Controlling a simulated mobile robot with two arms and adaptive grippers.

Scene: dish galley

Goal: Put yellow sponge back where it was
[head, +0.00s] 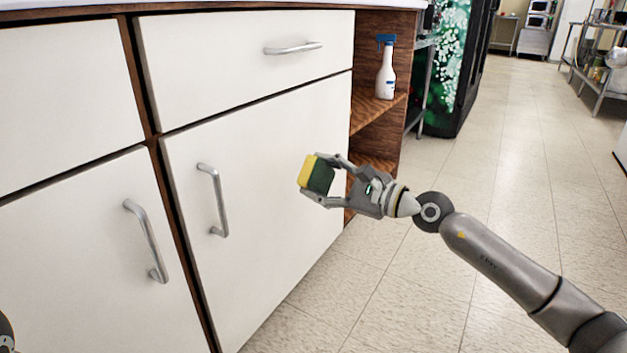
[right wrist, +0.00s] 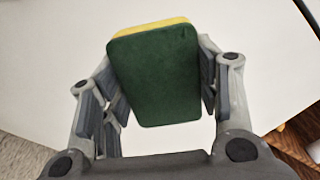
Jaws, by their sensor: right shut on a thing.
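The yellow sponge (head: 306,170) has a dark green scouring side that faces my right gripper's palm. My right gripper (head: 324,181) is shut on it and holds it in the air in front of the white cabinet doors. In the right wrist view the sponge (right wrist: 155,75) sits between the two fingers, green side toward the camera, with a strip of yellow along its top edge. My left gripper is not in view; only a dark bit of my own body shows at the lower left edge of the head view.
White cabinets with a drawer (head: 240,60) and doors with metal handles fill the left. An open wooden shelf (head: 378,114) at the cabinet's end holds a white spray bottle (head: 386,75) with a blue top. A dark vending machine (head: 455,70) stands behind. The tiled floor (head: 510,180) at right is clear.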

